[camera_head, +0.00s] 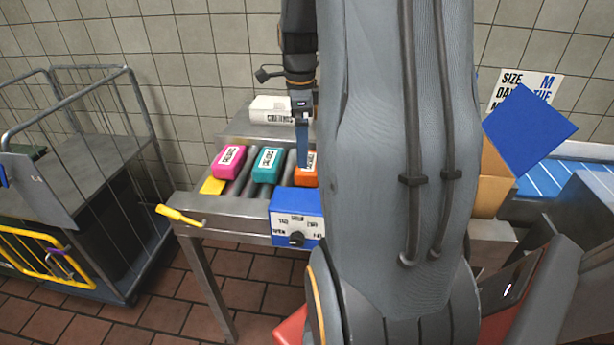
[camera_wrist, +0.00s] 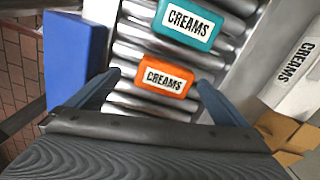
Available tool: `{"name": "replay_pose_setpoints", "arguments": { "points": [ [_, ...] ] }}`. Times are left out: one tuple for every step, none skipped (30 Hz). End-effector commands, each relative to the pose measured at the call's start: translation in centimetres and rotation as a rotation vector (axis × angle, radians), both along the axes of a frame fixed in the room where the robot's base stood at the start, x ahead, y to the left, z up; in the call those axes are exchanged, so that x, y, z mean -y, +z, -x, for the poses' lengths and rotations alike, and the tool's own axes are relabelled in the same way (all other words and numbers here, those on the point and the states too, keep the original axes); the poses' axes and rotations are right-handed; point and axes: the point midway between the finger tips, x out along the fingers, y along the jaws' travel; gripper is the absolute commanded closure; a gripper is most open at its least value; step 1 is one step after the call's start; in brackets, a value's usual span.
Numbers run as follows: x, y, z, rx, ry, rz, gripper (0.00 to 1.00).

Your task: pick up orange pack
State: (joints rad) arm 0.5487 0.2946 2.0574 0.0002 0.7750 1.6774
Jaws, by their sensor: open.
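The orange pack (camera_wrist: 163,76), with a white label reading CREAMS, lies on the metal rollers in the wrist view. In the head view only its left part (camera_head: 306,177) shows beside my arm, which hides the rest. My gripper (camera_wrist: 152,88) is open, with one blue finger on each side of the orange pack in the wrist view. I cannot tell whether the fingers touch it. In the head view a blue finger of my gripper (camera_head: 302,140) points down by the pack.
A teal pack (camera_head: 267,164) and a pink pack (camera_head: 229,161) lie on the rollers to the left. A white CREAMS box (camera_head: 270,109) stands behind. A blue control box (camera_head: 297,215) is at the front edge. A wire cage trolley (camera_head: 80,190) stands left.

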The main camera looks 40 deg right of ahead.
Motion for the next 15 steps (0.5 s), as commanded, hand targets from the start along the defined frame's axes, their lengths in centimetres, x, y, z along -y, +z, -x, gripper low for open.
{"name": "replay_pose_setpoints", "arguments": {
  "points": [
    [1.1,-0.5,-0.1,-0.002,-0.071,-0.002,0.0],
    [1.6,-0.5,0.0,-0.005,-0.108,-0.005,0.0],
    [2.0,-0.6,0.1,-0.009,-0.146,-0.007,0.0],
    [2.3,-0.7,0.1,-0.01,-0.169,-0.007,0.0],
    [2.5,-0.8,0.1,-0.011,-0.186,-0.008,0.0],
    [2.7,-1.0,0.2,-0.012,-0.202,-0.009,0.0],
    [2.8,-1.2,0.2,-0.013,-0.209,-0.01,0.0],
    [2.8,-1.4,0.2,-0.014,-0.213,-0.01,0.0],
    [2.8,-1.8,0.2,-0.015,-0.214,-0.01,0.0],
    [2.8,-2.1,0.2,-0.015,-0.214,-0.01,0.0],
    [2.8,-2.5,0.3,-0.015,-0.213,-0.01,0.0],
    [2.7,-2.8,0.3,-0.015,-0.212,-0.01,0.0],
    [2.8,-3.1,0.3,-0.014,-0.212,-0.01,0.0],
    [2.7,-3.4,0.3,-0.014,-0.212,-0.01,0.0],
    [2.7,-3.7,0.3,-0.015,-0.211,-0.01,0.0]
  ]
}}
